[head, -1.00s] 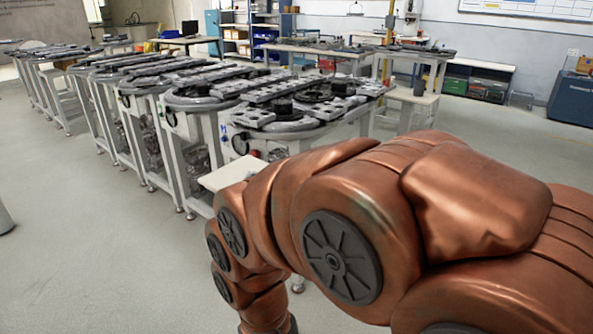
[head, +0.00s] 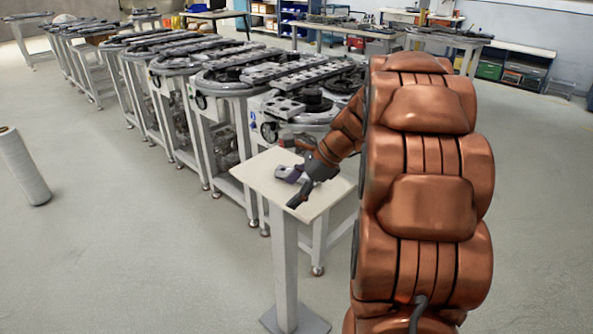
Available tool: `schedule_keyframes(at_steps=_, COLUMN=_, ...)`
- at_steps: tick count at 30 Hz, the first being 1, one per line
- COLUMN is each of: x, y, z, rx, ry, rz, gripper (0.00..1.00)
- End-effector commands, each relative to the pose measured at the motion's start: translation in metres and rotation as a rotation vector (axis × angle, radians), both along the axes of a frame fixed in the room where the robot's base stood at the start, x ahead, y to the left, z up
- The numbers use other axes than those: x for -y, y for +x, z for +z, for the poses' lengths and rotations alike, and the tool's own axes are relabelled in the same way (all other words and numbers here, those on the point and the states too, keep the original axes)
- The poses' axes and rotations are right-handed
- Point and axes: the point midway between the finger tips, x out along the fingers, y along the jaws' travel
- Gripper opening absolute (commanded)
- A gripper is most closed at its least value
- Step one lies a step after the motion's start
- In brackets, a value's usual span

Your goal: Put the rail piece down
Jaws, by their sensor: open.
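A small grey and purplish piece (head: 287,172), which looks like the rail piece, is on the white top of a pedestal stand (head: 258,176). My gripper (head: 293,175) is over this top with its dark fingers spread, one toward the far edge and one toward the near edge. The piece lies between the open fingers. At this size I cannot tell whether a finger touches it. My copper arm hides part of the stand's right side.
A long row of track tables (head: 225,80) with grey rails runs from behind the stand to the far left. A white roll (head: 22,168) stands on the floor at left. The floor between is clear. Workbenches (head: 440,34) line the back.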

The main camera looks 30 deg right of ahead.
Motion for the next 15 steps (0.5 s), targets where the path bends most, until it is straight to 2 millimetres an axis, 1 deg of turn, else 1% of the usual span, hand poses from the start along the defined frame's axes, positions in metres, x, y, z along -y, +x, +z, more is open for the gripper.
schedule_keyframes(at_steps=1, x=0.025, y=0.008, z=0.007, rx=0.001, ry=0.038, rz=-0.092, gripper=0.75)
schedule_keyframes(at_steps=3, x=0.052, y=0.017, z=0.014, rx=0.007, ry=0.086, rz=-0.202, gripper=0.75)
schedule_keyframes(at_steps=6, x=0.081, y=0.025, z=0.021, rx=0.010, ry=0.145, rz=-0.318, gripper=0.75)
schedule_keyframes(at_steps=9, x=0.100, y=0.029, z=0.025, rx=0.016, ry=0.180, rz=-0.388, gripper=0.75)
schedule_keyframes(at_steps=10, x=0.104, y=0.030, z=0.026, rx=0.017, ry=0.188, rz=-0.402, gripper=0.75)
schedule_keyframes(at_steps=12, x=0.107, y=0.032, z=0.026, rx=0.020, ry=0.198, rz=-0.420, gripper=0.75)
schedule_keyframes(at_steps=15, x=0.106, y=0.037, z=0.021, rx=0.020, ry=0.202, rz=-0.426, gripper=0.75)
